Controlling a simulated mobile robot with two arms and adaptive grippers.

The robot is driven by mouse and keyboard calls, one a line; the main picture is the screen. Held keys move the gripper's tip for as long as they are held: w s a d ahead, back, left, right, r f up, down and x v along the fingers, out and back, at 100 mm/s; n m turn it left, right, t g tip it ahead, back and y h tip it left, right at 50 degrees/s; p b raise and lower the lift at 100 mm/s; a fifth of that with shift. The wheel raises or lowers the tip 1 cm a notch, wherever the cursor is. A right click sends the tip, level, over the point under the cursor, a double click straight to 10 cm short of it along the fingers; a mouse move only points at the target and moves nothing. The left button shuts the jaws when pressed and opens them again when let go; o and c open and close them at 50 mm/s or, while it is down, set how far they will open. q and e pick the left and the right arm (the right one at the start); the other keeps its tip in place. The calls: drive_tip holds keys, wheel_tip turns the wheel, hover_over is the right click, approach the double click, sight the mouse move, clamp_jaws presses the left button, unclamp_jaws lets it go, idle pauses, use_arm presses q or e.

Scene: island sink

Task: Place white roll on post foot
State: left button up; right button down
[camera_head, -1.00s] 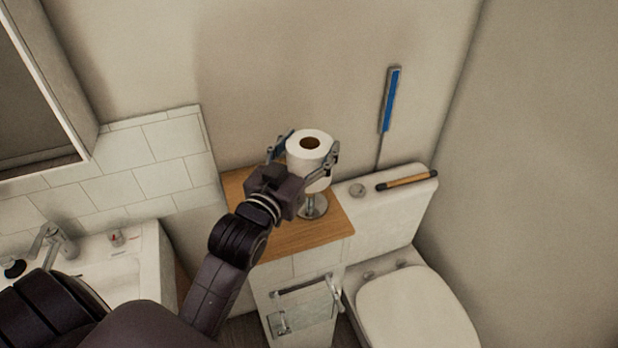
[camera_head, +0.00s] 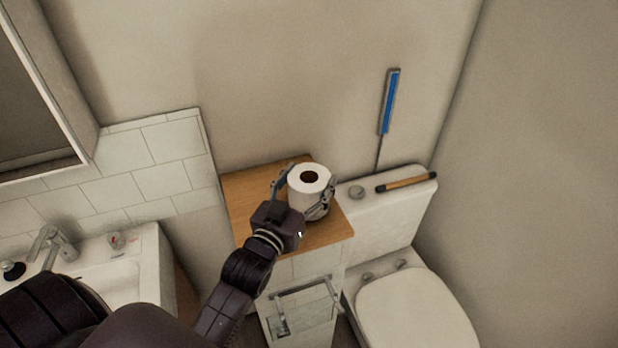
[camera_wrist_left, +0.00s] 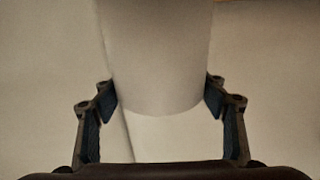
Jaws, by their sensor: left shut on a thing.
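The white roll (camera_head: 309,184) is upright with its brown core hole facing up, over the wooden top of the low cabinet. My left gripper (camera_head: 304,196) is shut on it, one finger on each side. In the left wrist view the roll (camera_wrist_left: 157,60) fills the space between the dark finger pads of my left gripper (camera_wrist_left: 162,100). The post and its foot are hidden behind the roll and gripper in the head view. I cannot tell whether the roll touches the foot. My right gripper is not in view.
The wooden top (camera_head: 250,187) is clear to the left of the roll. A blue-handled tool (camera_head: 390,102) is by the wall. A sink (camera_head: 120,265) is at left.

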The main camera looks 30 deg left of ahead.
use_arm(q)
drive_tip(key=o, duration=1.2)
drive_tip(key=shift+f, duration=0.1)
drive_tip(key=shift+s, duration=0.1)
drive_tip(key=s+b, duration=0.1)
drive_tip(key=s, duration=0.6)
drive_tip(key=s+b, duration=0.1)
drive_tip(key=s, duration=0.2)
drive_tip(key=shift+s+d+b, duration=0.2)
drive_tip(key=shift+d+b, duration=0.1)
drive_tip(key=shift+s+r, duration=0.2)
drive_tip(key=shift+s, duration=0.5)
drive_tip(key=shift+f, duration=0.1)
